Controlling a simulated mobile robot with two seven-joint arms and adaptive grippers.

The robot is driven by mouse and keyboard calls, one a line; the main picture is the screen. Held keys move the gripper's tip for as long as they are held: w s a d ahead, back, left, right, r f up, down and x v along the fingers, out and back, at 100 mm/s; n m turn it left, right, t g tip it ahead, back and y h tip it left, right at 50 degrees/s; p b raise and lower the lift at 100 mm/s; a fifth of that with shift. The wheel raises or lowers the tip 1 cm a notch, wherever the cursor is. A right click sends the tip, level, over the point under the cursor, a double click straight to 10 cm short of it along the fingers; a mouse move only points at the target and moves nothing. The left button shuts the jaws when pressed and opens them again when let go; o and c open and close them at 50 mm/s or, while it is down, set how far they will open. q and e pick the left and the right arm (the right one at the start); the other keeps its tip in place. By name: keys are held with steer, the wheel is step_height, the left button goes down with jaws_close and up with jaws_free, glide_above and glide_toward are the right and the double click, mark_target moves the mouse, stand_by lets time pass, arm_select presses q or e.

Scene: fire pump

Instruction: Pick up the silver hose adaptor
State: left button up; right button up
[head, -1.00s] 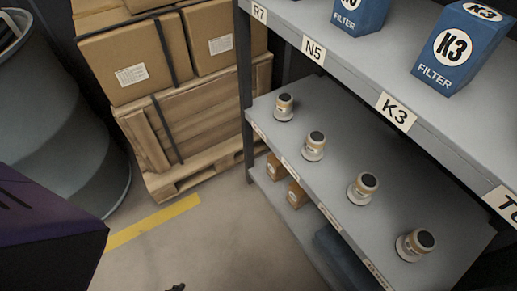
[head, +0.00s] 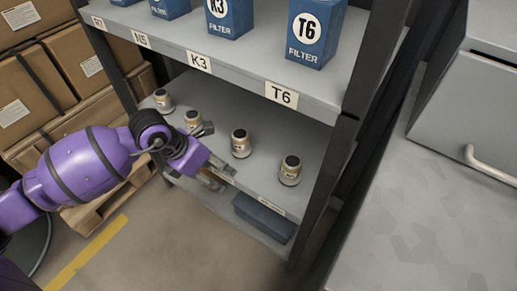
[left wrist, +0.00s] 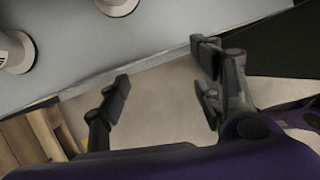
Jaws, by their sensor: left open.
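Several similar fittings stand upright in a row on the middle shelf: a far one (head: 162,98), a second (head: 193,120), a third (head: 241,142) and the nearest (head: 290,170). Each has a black top, a tan band and a pale silvery base; I cannot tell which is the silver hose adaptor. My left gripper (head: 217,160) is open and empty at the shelf's front edge, close to the second and third. In the left wrist view the open fingers (left wrist: 163,82) are over the floor and edge, with two pale fitting bases (left wrist: 15,50) partly visible at upper left. The right gripper is not in view.
Blue filter boxes (head: 318,34) stand on the upper shelf (head: 200,42), close above the fittings. A blue box (head: 263,217) lies on the bottom shelf. Cartons on a pallet (head: 85,216) are at left. A grey cabinet (head: 470,110) is at right. Floor in front is clear.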

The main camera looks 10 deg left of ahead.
mark_target(238, 134)
arm_select(q)
steer(key=shift+t+y, duration=0.3)
steer(key=shift+y, duration=0.4)
steer(key=w, duration=0.3)
steer(key=w+r, duration=0.1)
steer(key=w, duration=0.2)
steer(key=w+d+b, duration=0.1)
steer(key=w, duration=0.2)
steer(key=shift+w+d+r, duration=0.1)
steer(key=shift+w+r, duration=0.05)
steer(key=shift+r, duration=0.05)
steer(key=shift+w+d, duration=0.45)
steer(key=shift+w, duration=0.3)
steer(key=w, duration=0.1)
steer(key=d+f, duration=0.1)
steer(key=w+b, duration=0.1)
steer(key=shift+w+d+f, duration=0.25)
steer(key=shift+w+f, duration=0.3)
steer(key=shift+f, duration=0.25)
steer(key=shift+r, duration=0.1)
steer(key=c, duration=1.5)
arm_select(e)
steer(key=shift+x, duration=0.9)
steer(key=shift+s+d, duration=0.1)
